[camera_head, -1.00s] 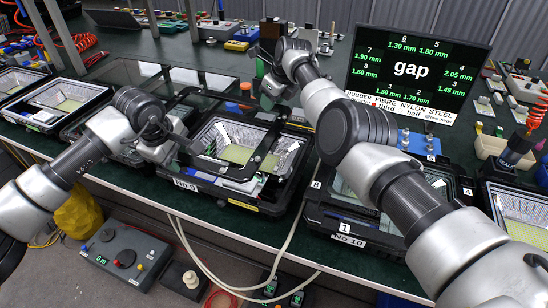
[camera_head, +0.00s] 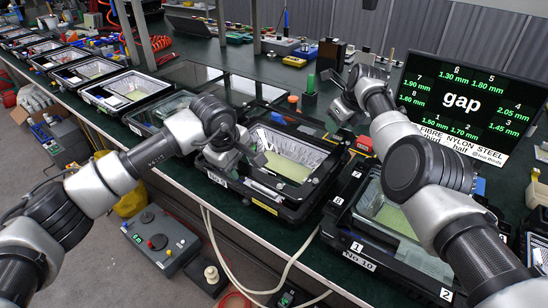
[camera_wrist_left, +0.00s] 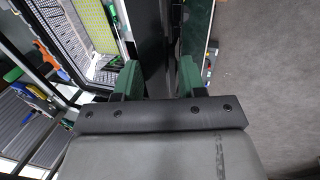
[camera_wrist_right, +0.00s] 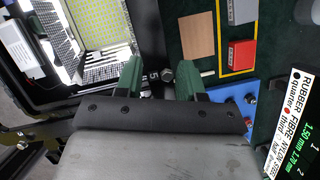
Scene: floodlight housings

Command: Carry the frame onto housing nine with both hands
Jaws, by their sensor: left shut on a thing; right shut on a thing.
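Housing nine (camera_head: 255,198) stands on the bench with its No 9 label at the front left and its yellow-green LED panel (camera_head: 288,168) showing. The black frame (camera_head: 312,132) lies over its rim, roughly lined up with it; I cannot tell whether it touches all round. My left gripper (camera_head: 260,160) is at the near left side of the frame, shut on its dark bar, which runs between the fingers in the left wrist view (camera_wrist_left: 156,60). My right gripper (camera_head: 341,106) is at the far right side, shut on the frame's bar, which shows in the right wrist view (camera_wrist_right: 151,50).
Housing ten (camera_head: 375,240) stands close to the right, with numbered corners. More housings (camera_head: 126,90) line the bench to the left. A gap screen (camera_head: 460,100) stands behind on the right. Green and orange parts (camera_head: 309,88) stand beyond the frame.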

